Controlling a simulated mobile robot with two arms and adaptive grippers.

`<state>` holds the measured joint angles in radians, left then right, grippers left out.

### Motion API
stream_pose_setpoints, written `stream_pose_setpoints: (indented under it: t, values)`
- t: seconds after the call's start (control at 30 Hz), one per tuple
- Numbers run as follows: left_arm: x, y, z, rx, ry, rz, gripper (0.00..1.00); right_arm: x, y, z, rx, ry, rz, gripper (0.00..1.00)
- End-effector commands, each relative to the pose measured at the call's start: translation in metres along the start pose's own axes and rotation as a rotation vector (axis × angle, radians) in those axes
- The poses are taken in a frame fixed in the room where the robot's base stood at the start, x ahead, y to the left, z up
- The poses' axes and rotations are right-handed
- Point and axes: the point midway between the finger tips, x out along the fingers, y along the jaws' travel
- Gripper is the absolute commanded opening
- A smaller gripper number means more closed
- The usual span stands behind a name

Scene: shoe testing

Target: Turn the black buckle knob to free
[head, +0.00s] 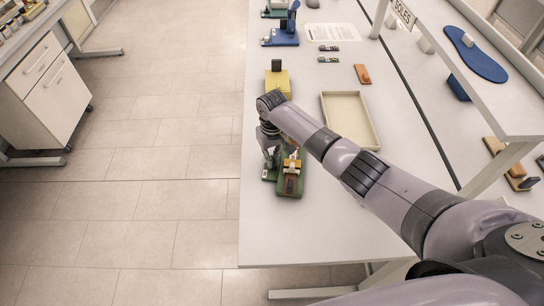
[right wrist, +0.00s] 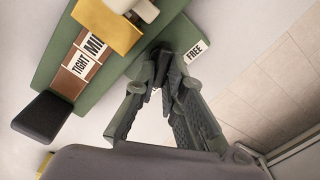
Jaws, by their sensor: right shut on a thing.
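The green buckle fixture (head: 290,185) stands near the left edge of the white table, with a yellow bracket on it. In the right wrist view its green base (right wrist: 180,35) carries labels reading TIGHT, a partly covered MI..., and FREE (right wrist: 196,51). My right gripper (head: 270,152) is over the fixture's left side. In the right wrist view its fingers (right wrist: 165,65) come together beside the FREE label. They are shut on the black buckle knob (right wrist: 155,88), of which only a small dark part shows between them. My left gripper is not in view.
A yellow block (head: 278,85) with a dark upright stands just behind the fixture. A shallow cream tray (head: 376,118) lies to the right, near my forearm. Blue and green devices stand farther back. The table's left edge is close to the gripper.

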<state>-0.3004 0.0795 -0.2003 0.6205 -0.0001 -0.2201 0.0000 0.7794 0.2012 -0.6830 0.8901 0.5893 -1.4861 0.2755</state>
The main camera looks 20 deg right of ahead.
Motion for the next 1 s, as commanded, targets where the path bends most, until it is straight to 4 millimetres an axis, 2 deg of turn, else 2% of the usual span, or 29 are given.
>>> stream_pose_setpoints:
  t: [0.17,0.2,0.5,0.83,1.0]
  values:
    - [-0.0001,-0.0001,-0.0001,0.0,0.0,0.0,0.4,-0.0005,0.0002,-0.0003,0.0,0.001,0.0,0.0]
    - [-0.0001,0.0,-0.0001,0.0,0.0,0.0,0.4,-0.0005,0.0002,-0.0003,0.0,0.001,0.0,0.11]
    - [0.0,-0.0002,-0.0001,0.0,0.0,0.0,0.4,-0.0003,0.0001,-0.0002,0.0,0.0,0.0,0.31]
    - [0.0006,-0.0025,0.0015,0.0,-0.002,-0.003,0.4,0.0005,0.0005,0.0001,-0.009,0.0,0.001,0.31]
    - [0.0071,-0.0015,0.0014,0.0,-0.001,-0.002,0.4,0.002,0.0009,-0.0005,-0.119,0.001,0.004,0.31]
